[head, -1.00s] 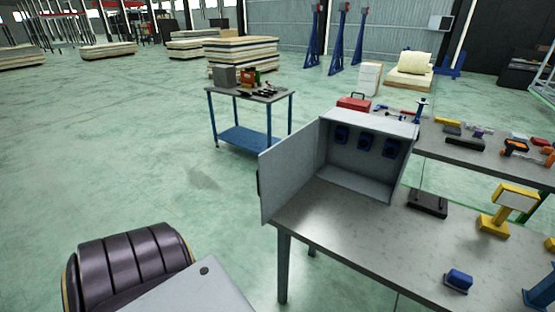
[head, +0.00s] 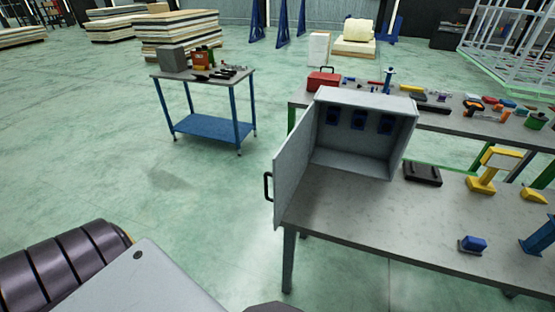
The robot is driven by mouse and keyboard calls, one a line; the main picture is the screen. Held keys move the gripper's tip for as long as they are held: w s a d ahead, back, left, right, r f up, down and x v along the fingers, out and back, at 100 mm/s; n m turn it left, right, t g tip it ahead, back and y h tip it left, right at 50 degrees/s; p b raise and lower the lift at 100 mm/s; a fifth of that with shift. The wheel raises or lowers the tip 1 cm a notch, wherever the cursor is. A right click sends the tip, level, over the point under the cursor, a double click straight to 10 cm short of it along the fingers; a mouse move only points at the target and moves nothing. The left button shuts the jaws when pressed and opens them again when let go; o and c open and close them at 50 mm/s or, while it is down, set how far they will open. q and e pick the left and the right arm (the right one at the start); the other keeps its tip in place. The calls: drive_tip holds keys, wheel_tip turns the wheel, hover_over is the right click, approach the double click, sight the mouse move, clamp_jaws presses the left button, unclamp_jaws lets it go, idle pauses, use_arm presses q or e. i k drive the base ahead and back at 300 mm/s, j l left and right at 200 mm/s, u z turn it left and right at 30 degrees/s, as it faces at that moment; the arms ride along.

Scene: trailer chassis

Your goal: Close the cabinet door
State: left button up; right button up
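The grey cabinet (head: 404,105) stands on the near grey table (head: 350,212) in the head view. Its front is open, and several dark blue fittings show on its inner back wall. The cabinet door (head: 297,160) hangs wide open at the left side, swung out toward me past the table's left edge. A black handle (head: 267,186) sits on the door's outer left face. Neither of my grippers is in view.
On the near table are a black device (head: 422,173), a yellow stand (head: 483,184) and a small blue block (head: 473,244). A second table behind holds a red toolbox (head: 322,80) and tools. A blue-legged cart (head: 213,129) stands left, with open floor around it.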

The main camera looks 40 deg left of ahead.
sight(290, 163)
drive_tip(key=i+j, duration=0.1)
drive_tip(key=j, duration=1.7)
